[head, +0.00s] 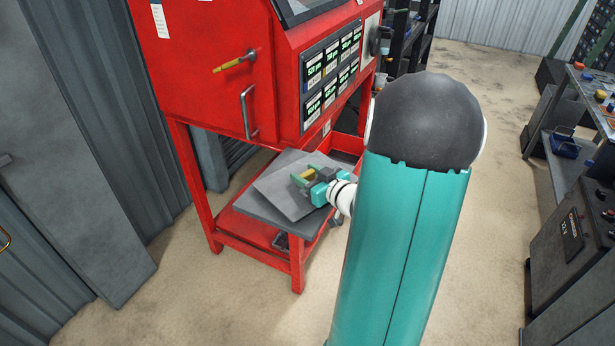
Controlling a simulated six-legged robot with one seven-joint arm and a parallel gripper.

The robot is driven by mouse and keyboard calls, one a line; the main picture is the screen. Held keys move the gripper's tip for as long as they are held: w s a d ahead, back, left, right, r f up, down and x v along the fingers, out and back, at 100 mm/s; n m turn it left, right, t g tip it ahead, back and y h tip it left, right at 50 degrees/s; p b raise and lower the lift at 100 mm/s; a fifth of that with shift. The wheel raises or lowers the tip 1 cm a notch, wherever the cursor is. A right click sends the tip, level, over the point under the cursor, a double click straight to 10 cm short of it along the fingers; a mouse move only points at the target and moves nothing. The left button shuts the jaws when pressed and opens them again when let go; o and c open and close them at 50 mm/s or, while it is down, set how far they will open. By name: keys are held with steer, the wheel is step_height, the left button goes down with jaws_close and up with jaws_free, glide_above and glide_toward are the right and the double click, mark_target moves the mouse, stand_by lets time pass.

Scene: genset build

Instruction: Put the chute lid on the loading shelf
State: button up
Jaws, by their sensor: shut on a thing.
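The chute lid (284,195) looks like a flat grey plate with a yellow-green handle. It lies over the loading shelf (262,210), a darker grey slab on the red stand's lower part. The lid appears level and within the shelf area; I cannot tell if it touches the shelf or is just above it. My gripper (306,177), teal and dark grey, is shut on the lid at its handle. The gripper and wrist hide the lid's right part, and my arm hides more to the right.
The red cabinet (222,75) stands above the shelf, with a handle, a yellow-tipped lever and a display panel. Its red legs (297,262) flank the shelf. A grey machine (575,240) and a workbench stand at right. The floor in front is clear.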

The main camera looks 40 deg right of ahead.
steer(key=shift+f, duration=0.35)
steer(key=shift+f, duration=0.1)
steer(key=o, duration=1)
steer(key=shift+o, duration=0.2)
